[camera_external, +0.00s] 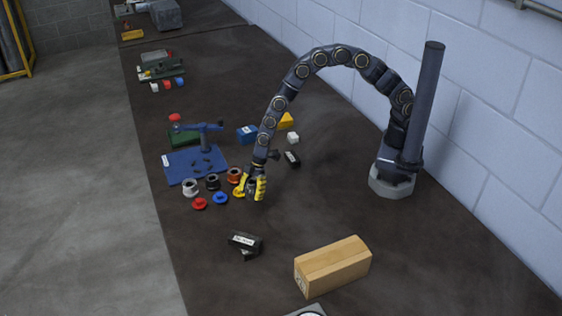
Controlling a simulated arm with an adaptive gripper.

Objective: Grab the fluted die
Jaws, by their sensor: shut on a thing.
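My gripper (254,188), with yellow fingers, points down low over the dark table at the middle of the view. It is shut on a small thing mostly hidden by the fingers. I cannot make out that thing's shape, so I cannot tell from its look whether it is the fluted die. A yellow-orange disc (238,193) shows just left of the fingers, partly covered by them. A blue disc (221,198) and a red disc (200,204) lie further left. Behind them stand a white (190,187), a black (212,182) and an orange (234,175) ring-shaped piece.
A blue mat (182,174) with small dark pieces and a blue tool stand (205,138) lie behind left. Blue (246,135) and yellow (287,121) blocks stand behind the arm. The table right of my gripper is clear.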

